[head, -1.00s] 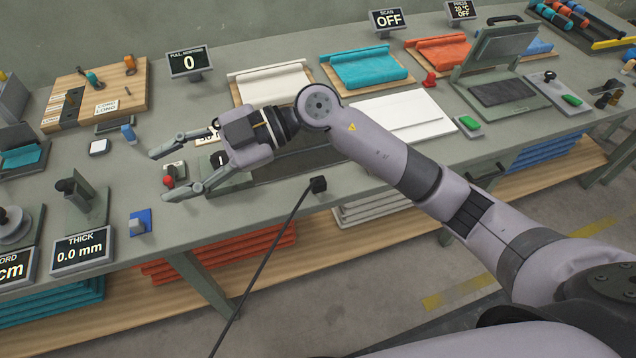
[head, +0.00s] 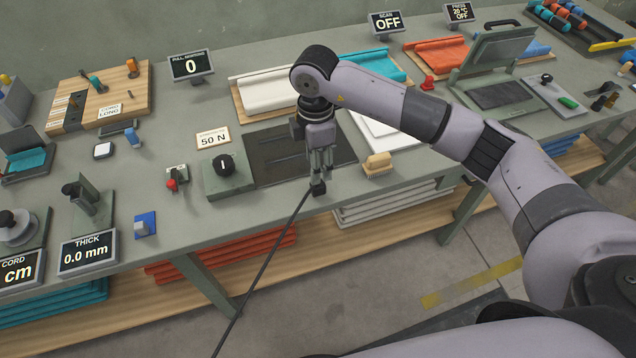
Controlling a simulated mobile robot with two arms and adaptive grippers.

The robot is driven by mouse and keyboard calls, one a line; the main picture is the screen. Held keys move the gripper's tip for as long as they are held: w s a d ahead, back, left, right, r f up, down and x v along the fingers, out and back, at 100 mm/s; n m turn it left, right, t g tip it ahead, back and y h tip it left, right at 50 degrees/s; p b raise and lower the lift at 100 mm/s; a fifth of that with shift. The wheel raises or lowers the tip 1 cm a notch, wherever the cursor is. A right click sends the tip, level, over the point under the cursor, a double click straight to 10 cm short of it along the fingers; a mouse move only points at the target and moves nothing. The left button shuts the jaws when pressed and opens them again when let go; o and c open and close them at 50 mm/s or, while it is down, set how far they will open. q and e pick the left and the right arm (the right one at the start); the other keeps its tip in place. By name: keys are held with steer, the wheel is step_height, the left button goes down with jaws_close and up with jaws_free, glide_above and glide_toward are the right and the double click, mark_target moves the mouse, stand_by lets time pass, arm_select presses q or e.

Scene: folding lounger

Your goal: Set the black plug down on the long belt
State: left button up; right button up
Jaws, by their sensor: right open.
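The black plug (head: 318,189) is a small dark block at the front edge of the bench, at the upper end of a thin dark strand (head: 262,274) that slants down to the floor side. My right gripper (head: 320,174) points down directly over the plug. Its fingers are narrowly apart, with the tips at or just above the plug's top; I cannot tell whether they touch it. I cannot single out the long belt for certain. My left gripper is not in view.
A dark flat plate (head: 268,158) lies behind the gripper. A knob box (head: 224,176) stands left of it, and a wooden-handled brush (head: 378,164) lies to the right. A red-tipped switch (head: 173,184) is further left. Bare bench lies along the front edge.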

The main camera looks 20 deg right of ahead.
mark_target(318, 186)
step_height(318, 186, down, 4)
steer(key=shift+f+p, duration=0.1)
steer(key=shift+p, duration=0.35)
step_height(318, 186, down, 4)
steer(key=shift+d+f+p, duration=0.1)
steer(key=shift+d+p, duration=0.05)
steer(key=shift+p, duration=0.9)
steer(key=shift+f, duration=0.5)
steer(key=shift+c, duration=0.6)
jaws_close()
